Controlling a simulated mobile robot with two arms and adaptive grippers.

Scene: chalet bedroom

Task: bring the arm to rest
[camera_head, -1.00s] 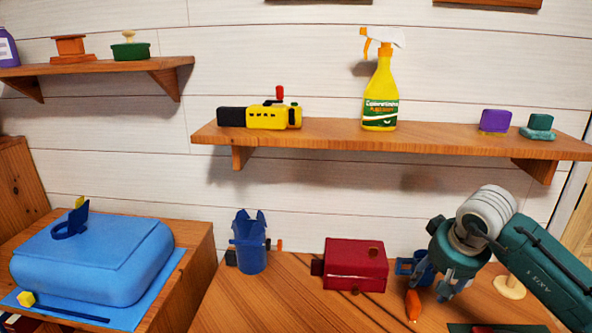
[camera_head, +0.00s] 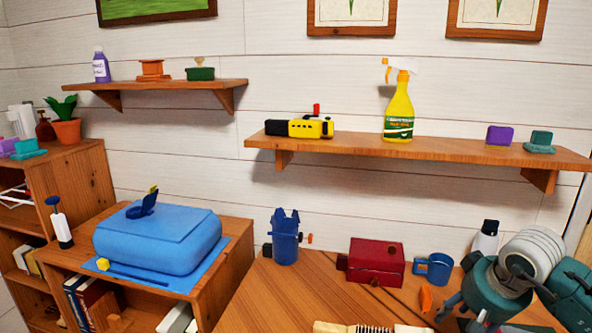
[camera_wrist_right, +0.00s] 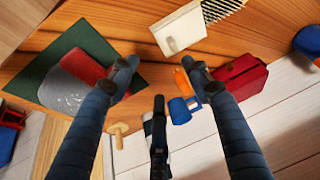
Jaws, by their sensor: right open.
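My right arm comes in from the right in the head view, with its gripper (camera_head: 464,312) low over the right part of the wooden table (camera_head: 290,300). In the right wrist view the dark fingers of the right gripper (camera_wrist_right: 160,72) are spread apart with nothing held between them. An orange object (camera_head: 426,298) and a blue mug (camera_head: 433,268) are just left of it in the head view. My left gripper is not in view.
A red box (camera_head: 376,262) and a blue container (camera_head: 285,240) stand on the table. A brush (camera_head: 355,328) lies at its front. A green mat (camera_wrist_right: 50,75) holds red and grey items. A shelf (camera_head: 450,150) with a yellow spray bottle (camera_head: 399,108) hangs above.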

